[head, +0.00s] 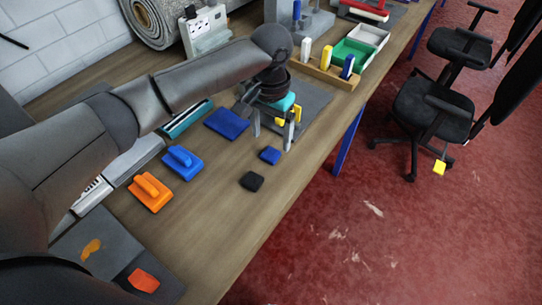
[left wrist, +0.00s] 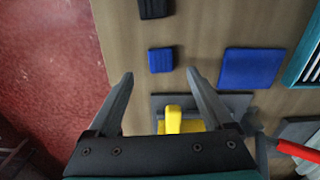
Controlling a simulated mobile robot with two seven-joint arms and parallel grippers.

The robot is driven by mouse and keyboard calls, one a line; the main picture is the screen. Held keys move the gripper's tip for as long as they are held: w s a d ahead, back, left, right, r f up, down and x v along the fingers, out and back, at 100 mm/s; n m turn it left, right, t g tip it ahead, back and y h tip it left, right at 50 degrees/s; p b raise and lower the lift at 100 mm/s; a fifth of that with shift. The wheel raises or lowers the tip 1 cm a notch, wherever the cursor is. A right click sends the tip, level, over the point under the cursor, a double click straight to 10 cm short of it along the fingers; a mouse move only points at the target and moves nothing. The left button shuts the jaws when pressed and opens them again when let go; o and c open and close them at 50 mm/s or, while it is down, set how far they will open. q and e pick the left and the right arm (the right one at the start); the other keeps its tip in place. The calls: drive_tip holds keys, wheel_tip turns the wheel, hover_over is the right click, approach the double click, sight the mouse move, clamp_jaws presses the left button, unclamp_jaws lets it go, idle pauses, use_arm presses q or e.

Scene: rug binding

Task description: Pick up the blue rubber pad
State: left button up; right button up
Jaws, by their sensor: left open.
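Two blue pieces lie flat on the wooden bench, and I cannot tell for sure which is the rubber pad. The small blue block (head: 270,155) lies in front of my left gripper, beside a black block; it also shows in the left wrist view (left wrist: 161,60), just beyond the fingertips. The larger flat blue square (head: 227,123) lies left of the gripper; the left wrist view shows it at right (left wrist: 250,67). My left gripper (head: 273,142) points down, open, its fingers apart with nothing held between them. It also shows in the left wrist view (left wrist: 160,74). My right gripper is not in view.
A yellow object (head: 296,108) sits on the grey mat (head: 315,101) below the left gripper. The black block (head: 252,181), a blue-handled tool (head: 182,163) and an orange-handled tool (head: 150,192) lie nearby. Bare bench (head: 215,215) extends toward the front edge.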

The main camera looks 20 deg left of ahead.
sight(271, 153)
use_arm(q)
wheel_tip(271, 153, down, 6)
drive_tip(key=shift+w+r+b, duration=0.1)
drive_tip(key=shift+b, duration=0.6)
clamp_jaws()
drive_tip(key=shift+r, duration=0.1)
idle(0.3)
